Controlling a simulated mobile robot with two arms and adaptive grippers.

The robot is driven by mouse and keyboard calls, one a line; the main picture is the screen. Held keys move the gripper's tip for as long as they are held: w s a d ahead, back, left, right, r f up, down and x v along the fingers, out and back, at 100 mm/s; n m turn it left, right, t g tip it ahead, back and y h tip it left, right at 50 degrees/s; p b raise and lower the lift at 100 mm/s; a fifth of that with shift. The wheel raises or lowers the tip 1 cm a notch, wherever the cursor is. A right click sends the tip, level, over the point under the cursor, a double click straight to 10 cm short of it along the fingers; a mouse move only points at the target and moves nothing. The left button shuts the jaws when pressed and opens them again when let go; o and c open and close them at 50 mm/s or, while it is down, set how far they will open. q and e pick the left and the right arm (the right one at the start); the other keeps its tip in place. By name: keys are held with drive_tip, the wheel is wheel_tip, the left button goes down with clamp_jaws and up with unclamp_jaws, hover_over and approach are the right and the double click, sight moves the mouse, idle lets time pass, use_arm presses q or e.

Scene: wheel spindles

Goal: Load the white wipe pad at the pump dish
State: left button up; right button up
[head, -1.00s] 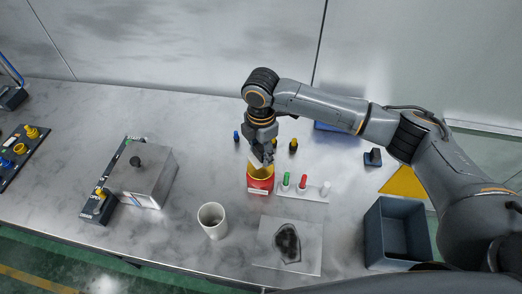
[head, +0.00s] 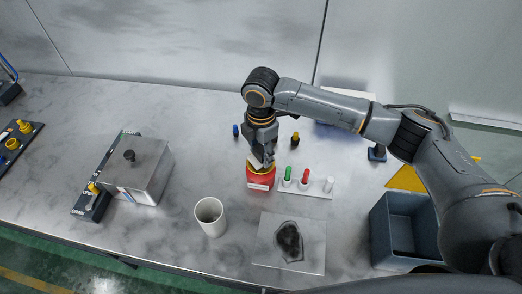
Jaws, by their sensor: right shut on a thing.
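The red pump can (head: 261,182) stands upright on the bench, with a little of its yellow dish top showing at the left. My right gripper (head: 262,160) points down right over this dish. It is shut on the white wipe pad (head: 255,163), of which only a small pale part shows between the fingers and the dish. The gripper hides most of the dish, so I cannot tell whether the pad touches it. My left gripper is not in view.
Right of the can stands a white rack (head: 318,194) with green, red and white markers. A white cup (head: 210,217), a plate (head: 305,258) with a dark stain and a grey bin (head: 400,228) are nearer the front. A metal box (head: 143,173) stands at left.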

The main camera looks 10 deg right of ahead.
sight(263, 149)
drive_tip(key=shift+f+b, duration=0.3)
drive_tip(key=shift+f, duration=0.8)
idle(0.8)
drive_tip(key=shift+r, duration=0.1)
idle(0.4)
wheel_tip(263, 149, up, 7)
drive_tip(key=p, duration=0.7)
drive_tip(key=shift+p, duration=0.4)
idle(0.4)
drive_tip(key=shift+s+d+m+b, duration=0.15)
drive_tip(key=shift+d+m+b, duration=0.1)
drive_tip(key=shift+m+b, duration=0.4)
drive_tip(key=s+d+f+m+b, duration=0.1)
drive_tip(key=s+d+m+b, duration=0.3)
drive_tip(key=m, duration=0.6)
drive_tip(key=s+d+m+b, duration=0.4)
drive_tip(key=s+m+b, duration=0.4)
drive_tip(key=m, duration=0.3)
drive_tip(key=shift+s+f+b, duration=0.4)
drive_tip(key=shift+s, duration=0.4)
